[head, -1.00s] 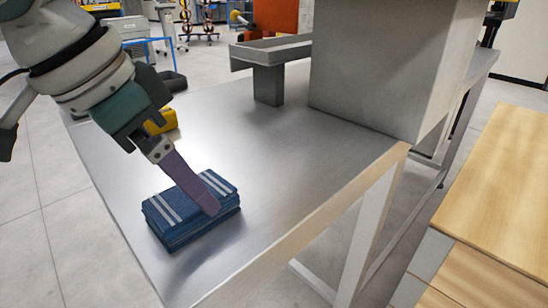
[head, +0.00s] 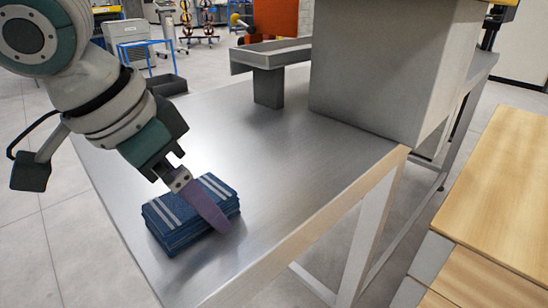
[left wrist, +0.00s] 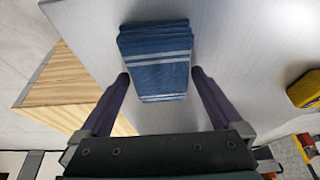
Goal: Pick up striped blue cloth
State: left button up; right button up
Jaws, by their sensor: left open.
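The striped blue cloth (head: 168,222) lies as a folded stack with pale stripes on the metal table, near its front left corner. In the left wrist view the cloth (left wrist: 155,70) lies ahead, with its near end reaching between the fingertips. My left gripper (head: 222,225) points down at the cloth, and one purple finger hides part of it in the head view. In the left wrist view my left gripper (left wrist: 160,78) is open, with one finger on each side of the cloth and gaps visible. My right gripper does not show.
The metal table (head: 280,160) is clear around the cloth. A large grey box (head: 380,70) and a grey tray on a post (head: 268,85) stand farther back. A yellow object (left wrist: 304,90) lies right of the cloth in the left wrist view. A wooden surface (head: 500,190) is at the right.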

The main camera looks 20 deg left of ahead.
pick_arm(q)
jog(key=shift+f, duration=0.1)
jog(key=c, duration=1.2)
jog(key=shift+c, duration=0.2)
jog(key=shift+b, duration=0.35)
notch_tip(320, 180, up, 21)
jog(key=p, duration=2.3)
jog(key=shift+f+p, duration=0.15)
jog(key=shift+p, duration=0.2)
